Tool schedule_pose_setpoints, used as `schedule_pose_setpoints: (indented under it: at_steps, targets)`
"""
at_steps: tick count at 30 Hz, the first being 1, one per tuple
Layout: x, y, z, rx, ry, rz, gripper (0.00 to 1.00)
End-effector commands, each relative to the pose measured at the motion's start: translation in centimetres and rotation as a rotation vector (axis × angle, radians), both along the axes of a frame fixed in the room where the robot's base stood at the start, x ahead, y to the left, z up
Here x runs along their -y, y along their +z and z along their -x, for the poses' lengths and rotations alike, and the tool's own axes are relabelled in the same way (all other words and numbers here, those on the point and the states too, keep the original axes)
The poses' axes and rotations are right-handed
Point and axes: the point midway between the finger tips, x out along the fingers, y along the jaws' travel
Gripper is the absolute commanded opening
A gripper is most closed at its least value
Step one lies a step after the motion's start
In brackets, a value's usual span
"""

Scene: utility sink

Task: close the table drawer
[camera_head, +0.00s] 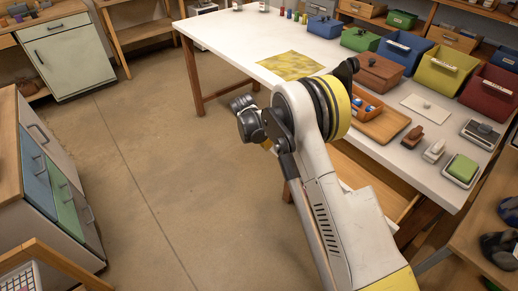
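The white-topped table (222,30) with wooden legs runs from the top middle to the right. Its drawer (378,183) shows as a wooden part below the near edge of the top, right of my arm. It appears to stand out from under the table. My arm hides much of the drawer, and its front and handle cannot be made out. My gripper (243,106) is dark and bent toward the left, over the open floor in front of the table. It looks apart from the drawer. Its fingers are too small and turned away to tell their opening.
The tabletop holds a yellow cloth (291,65), a wooden tray (384,126), a green sponge (462,168) and several coloured bins. A cabinet with blue and green drawers (66,207) stands at left. The floor (165,150) between is clear. A wooden bench is at lower right.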

Motion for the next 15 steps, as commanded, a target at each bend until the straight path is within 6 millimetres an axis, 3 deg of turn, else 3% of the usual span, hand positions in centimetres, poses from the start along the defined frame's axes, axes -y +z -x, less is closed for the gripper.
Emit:
schedule_pose_setpoints:
  at_steps: [15]
  targets:
    - [0.91, 0.10, -0.66, 0.000, 0.001, 0.000, 0.00]
